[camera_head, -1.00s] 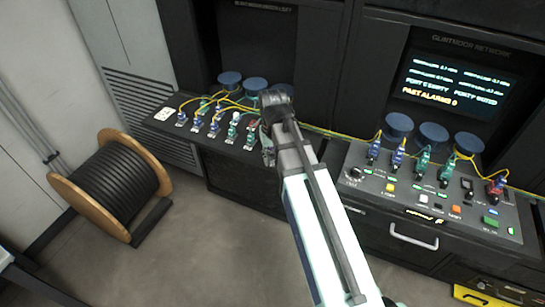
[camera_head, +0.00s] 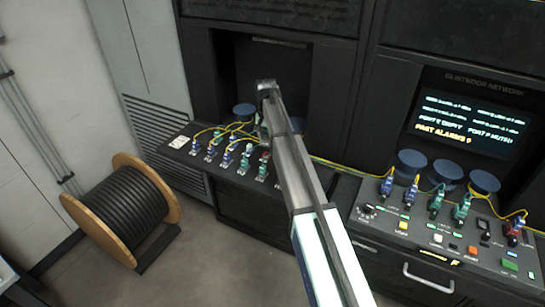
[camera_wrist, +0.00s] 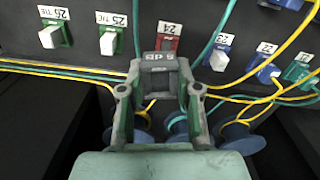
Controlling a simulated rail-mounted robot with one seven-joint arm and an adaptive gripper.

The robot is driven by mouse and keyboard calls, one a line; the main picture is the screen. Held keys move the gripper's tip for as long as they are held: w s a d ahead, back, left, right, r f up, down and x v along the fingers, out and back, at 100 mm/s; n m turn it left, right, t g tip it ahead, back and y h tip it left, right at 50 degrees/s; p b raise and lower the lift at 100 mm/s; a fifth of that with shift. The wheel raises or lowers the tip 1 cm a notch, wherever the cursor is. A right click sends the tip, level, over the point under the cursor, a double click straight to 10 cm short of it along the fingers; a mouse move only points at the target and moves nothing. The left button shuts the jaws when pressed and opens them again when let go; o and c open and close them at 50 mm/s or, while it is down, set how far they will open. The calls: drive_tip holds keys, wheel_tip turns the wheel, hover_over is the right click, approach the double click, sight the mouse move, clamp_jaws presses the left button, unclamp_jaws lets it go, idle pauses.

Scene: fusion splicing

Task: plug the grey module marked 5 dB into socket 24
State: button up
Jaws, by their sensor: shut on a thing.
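My gripper (camera_wrist: 159,92) is shut on the grey module (camera_wrist: 162,66), marked 5 dB, which appears upside down in the wrist view. Socket 24 (camera_wrist: 169,43) is red with a white number label and lies just beyond the module's far end in that view. The module partly overlaps the area below the socket. I cannot tell whether the two touch. In the head view my arm hides the gripper and module.
White-fronted sockets 25 (camera_wrist: 110,40) and 23 (camera_wrist: 220,59) flank socket 24. A green cable (camera_wrist: 213,38) runs close to the module's right, and yellow cables cross below. Blue spools (camera_wrist: 243,138) stand near the gripper. A screen console (camera_head: 440,235) stands right.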

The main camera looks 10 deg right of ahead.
sight(266, 156)
drive_tip(key=shift+w+m, duration=0.9)
drive_tip(key=shift+m, duration=0.2)
drive_tip(key=shift+f+b, duration=1.5)
drive_tip(key=shift+f, duration=1.6)
drive_tip(key=shift+f, duration=0.55)
drive_tip(key=o, duration=1.1)
drive_tip(key=shift+c, duration=0.2)
drive_tip(key=shift+r, duration=0.15)
wheel_tip(266, 156, up, 12)
drive_tip(key=shift+f, duration=0.1)
